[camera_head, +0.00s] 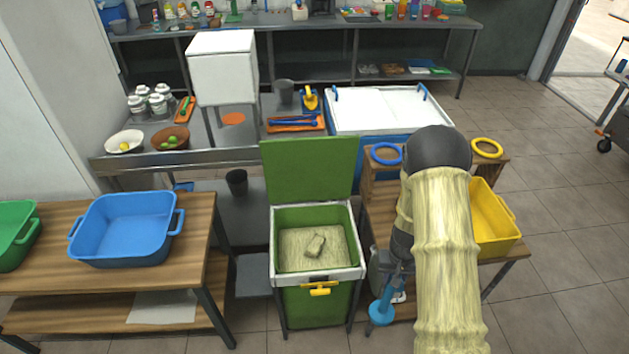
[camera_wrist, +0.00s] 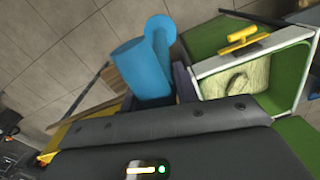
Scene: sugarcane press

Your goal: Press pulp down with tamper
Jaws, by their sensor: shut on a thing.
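The blue tamper (camera_head: 381,312) hangs below my gripper (camera_head: 398,268) in the head view, with its round foot down. My gripper is shut on the tamper's upper part. In the wrist view the tamper (camera_wrist: 143,72) shows large and blue, close to the jaws. The green bin (camera_head: 319,308) stands to the left of the tamper with its lid (camera_head: 309,166) open. Pale pulp (camera_head: 298,255) lies inside it with one lump on top. In the wrist view the pulp (camera_wrist: 215,82) also shows. The tamper is outside the bin, to its right, apart from the pulp.
A yellow handle (camera_head: 320,290) sits on the bin's front. A wooden bench with a yellow crate (camera_head: 491,222) stands right of the bin, partly hidden by my arm. A blue tub (camera_head: 122,230) stands on the left table. Open floor lies at the right.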

